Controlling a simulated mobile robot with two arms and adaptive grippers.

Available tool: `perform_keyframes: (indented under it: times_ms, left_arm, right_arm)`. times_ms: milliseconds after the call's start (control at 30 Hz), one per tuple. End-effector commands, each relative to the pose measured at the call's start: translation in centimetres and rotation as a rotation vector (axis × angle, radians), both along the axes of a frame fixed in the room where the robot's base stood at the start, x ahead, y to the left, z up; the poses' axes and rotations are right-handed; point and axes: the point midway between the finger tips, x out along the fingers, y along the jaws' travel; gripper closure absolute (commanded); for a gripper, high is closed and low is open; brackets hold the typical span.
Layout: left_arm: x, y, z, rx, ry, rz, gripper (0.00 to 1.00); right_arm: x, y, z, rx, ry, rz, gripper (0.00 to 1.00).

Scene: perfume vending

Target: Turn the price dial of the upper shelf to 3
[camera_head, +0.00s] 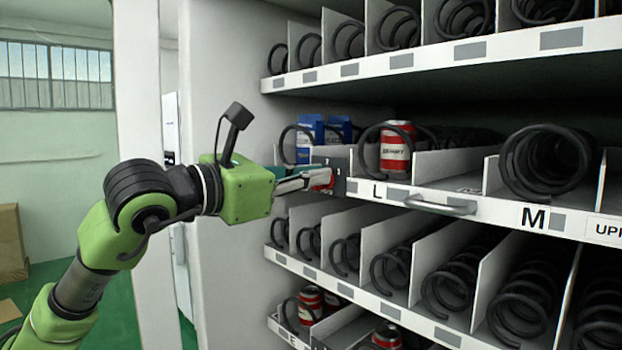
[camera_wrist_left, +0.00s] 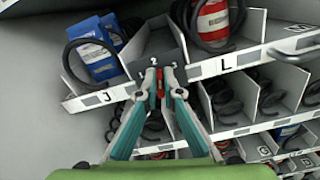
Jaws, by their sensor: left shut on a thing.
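The price dial (camera_wrist_left: 160,84) is a small red knob on a dark plate (camera_wrist_left: 168,62) on the upper shelf's front edge, between the J and L labels. A numeral that looks like 2 shows on the plate; the dial's exact setting is hard to read. My left gripper (camera_wrist_left: 160,80) is shut on the dial, with a finger on each side. In the head view my left gripper (camera_head: 318,178) reaches the dial from the left, and the plate (camera_head: 340,172) shows just beyond it. The fingers hide much of the dial. My right gripper is in neither view.
A handle (camera_head: 440,205) sticks out to the right. Other shelves lie above and below. The cabinet's side wall (camera_head: 222,80) stands left.

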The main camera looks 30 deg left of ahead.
Motion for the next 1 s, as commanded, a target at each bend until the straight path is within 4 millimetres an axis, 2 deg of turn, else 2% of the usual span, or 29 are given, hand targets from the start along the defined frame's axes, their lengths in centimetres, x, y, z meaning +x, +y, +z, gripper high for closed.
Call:
perform_keyframes:
  times_ms: [600,1000]
  left_arm:
    - [-0.2,-0.5,-0.3,0.531,-0.189,0.001,1.0]
    - [-0.3,-0.7,-0.5,0.735,-0.26,0.001,1.0]
  right_arm:
    - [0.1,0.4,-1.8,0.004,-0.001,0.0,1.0]
    - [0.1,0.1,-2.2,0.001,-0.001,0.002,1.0]
